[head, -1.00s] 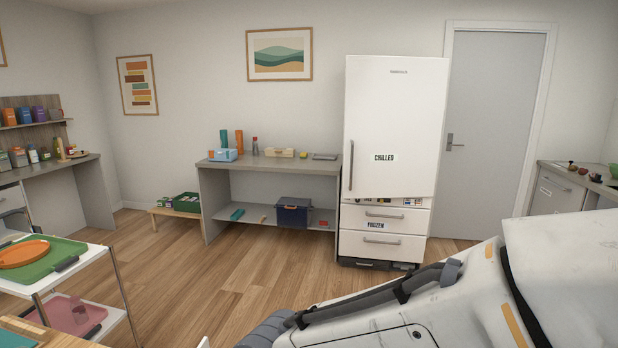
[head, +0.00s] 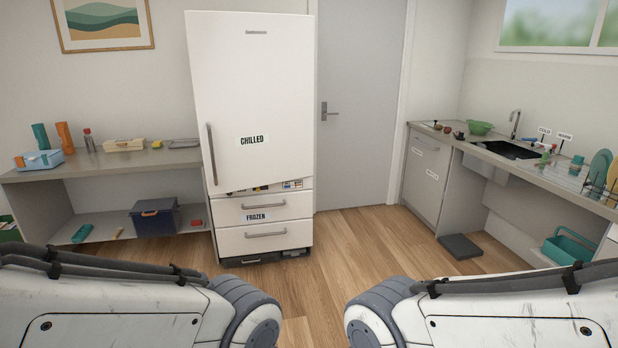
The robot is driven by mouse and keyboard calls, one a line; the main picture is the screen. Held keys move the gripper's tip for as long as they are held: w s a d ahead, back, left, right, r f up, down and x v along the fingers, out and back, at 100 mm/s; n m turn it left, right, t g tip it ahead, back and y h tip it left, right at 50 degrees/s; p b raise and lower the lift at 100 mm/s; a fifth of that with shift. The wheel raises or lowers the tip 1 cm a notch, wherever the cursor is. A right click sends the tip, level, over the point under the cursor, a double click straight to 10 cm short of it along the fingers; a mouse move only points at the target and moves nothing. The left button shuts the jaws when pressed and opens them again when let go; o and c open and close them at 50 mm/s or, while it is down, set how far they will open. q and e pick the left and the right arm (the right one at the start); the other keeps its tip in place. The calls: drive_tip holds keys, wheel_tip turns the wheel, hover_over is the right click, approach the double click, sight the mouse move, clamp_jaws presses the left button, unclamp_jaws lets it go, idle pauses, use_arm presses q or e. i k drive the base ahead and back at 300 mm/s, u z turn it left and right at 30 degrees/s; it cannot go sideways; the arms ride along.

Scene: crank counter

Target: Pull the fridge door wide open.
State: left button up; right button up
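The white fridge stands against the back wall, left of centre. Its upper door (head: 252,100), labelled CHILLED, has a vertical grey handle (head: 212,154) on its left side. The door's lower edge slants, and a strip of the inside with small items (head: 265,187) shows beneath it, so the door looks slightly ajar. Two FROZEN drawers (head: 264,207) sit below and look shut. My two arms show at the bottom left and bottom right, well short of the fridge. Neither of my grippers is in view.
Left of the fridge is a grey counter (head: 100,163) with a blue box (head: 155,216) on its lower shelf. A grey door (head: 357,110) is behind right. A sink counter (head: 480,150) runs along the right, with a dark block (head: 460,246) on the floor. The wooden floor (head: 350,240) ahead is clear.

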sight(252, 75)
drive_tip(key=z, duration=0.25)
drive_tip(key=i, duration=1.8)
drive_tip(key=u, duration=0.95)
drive_tip(key=i, duration=1.3)
drive_tip(key=u, duration=0.9)
